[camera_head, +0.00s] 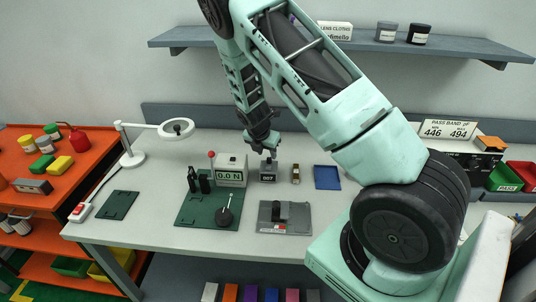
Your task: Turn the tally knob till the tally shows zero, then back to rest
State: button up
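The tally is a small grey box (268,178) near the middle of the table, with a dark window whose white digits look like 007, too small to read surely. My gripper (268,154) points down directly over the tally's top, from the back of the table. Its fingertips are at or just above the top of the box. The tally knob is not clearly seen; the fingers cover that spot. I cannot tell whether the fingers touch it, or are open or shut.
Left of the tally stand a force gauge (231,174) reading 0.0 N and a green plate (190,213) with a red-knobbed lever. A grey fixture (285,226) lies in front. A small brown-and-silver item (296,174) and a blue tray (327,184) are close on the right. A magnifier lamp (176,128) stands left.

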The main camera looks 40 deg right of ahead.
aim_at(269, 158)
jog(key=shift+p+x, duration=0.35)
jog(key=shift+x, duration=1.55)
grip_shut()
